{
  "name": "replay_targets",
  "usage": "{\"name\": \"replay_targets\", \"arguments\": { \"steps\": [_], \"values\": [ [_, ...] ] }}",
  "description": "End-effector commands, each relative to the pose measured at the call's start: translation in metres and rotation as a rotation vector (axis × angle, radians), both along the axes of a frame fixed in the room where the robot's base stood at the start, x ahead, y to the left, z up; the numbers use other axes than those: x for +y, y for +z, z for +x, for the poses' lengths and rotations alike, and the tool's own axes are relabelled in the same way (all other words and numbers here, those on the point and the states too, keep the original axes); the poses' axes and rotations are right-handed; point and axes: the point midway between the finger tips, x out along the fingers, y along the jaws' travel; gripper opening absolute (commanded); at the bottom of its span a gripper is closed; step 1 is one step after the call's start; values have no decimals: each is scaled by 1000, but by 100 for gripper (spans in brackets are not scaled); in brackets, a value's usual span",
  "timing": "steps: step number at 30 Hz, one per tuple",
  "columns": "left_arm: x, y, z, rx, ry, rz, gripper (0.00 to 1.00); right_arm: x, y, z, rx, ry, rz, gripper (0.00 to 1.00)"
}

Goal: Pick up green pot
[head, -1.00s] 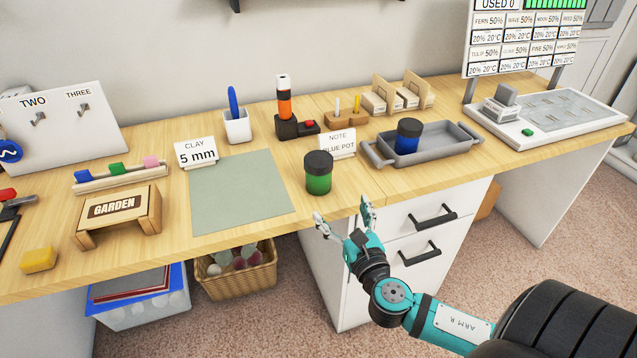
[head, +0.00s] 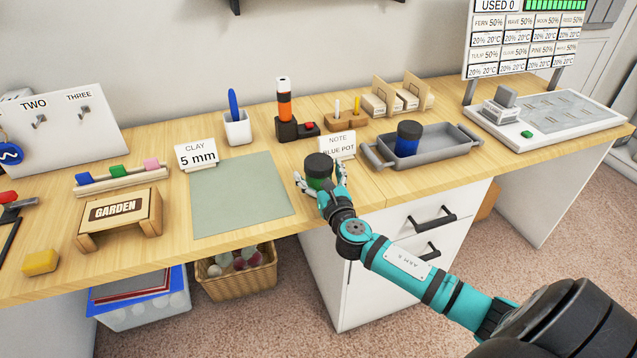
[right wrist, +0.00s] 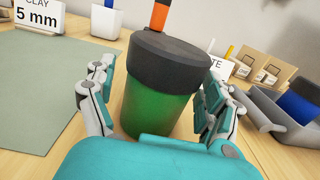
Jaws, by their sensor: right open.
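The green pot (head: 319,170) has a dark grey lid and stands upright on the wooden table, right of the grey-green mat. In the right wrist view the pot (right wrist: 158,100) fills the middle. My right gripper (head: 321,180) is open, with one finger on each side of the pot. In the right wrist view a small gap shows at the left finger; whether the right finger of my gripper (right wrist: 155,105) touches the pot I cannot tell. My left gripper is not in view.
A grey tray (head: 440,156) holding a blue pot (head: 408,140) is to the right. The mat (head: 240,199) to the left is bare. A wooden GARDEN stand (head: 120,211) is further left.

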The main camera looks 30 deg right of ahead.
Motion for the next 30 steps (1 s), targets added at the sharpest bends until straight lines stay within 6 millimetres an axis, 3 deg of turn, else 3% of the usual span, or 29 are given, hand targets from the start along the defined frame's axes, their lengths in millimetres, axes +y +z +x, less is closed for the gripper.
{"name": "replay_targets", "arguments": {
  "steps": [8, 23, 30],
  "values": [
    [0, 0, 0, 0, 0, 0, 90, -1, 0, 5, 1, 0, 0, 86],
    [1, 0, 0, 0, 1, 1, 90, -1, 0, 4, 1, 0, 0, 22],
    [1, 0, 1, 0, 2, 1, 90, -1, 1, 4, -1, 0, 0, 22]
  ]
}}
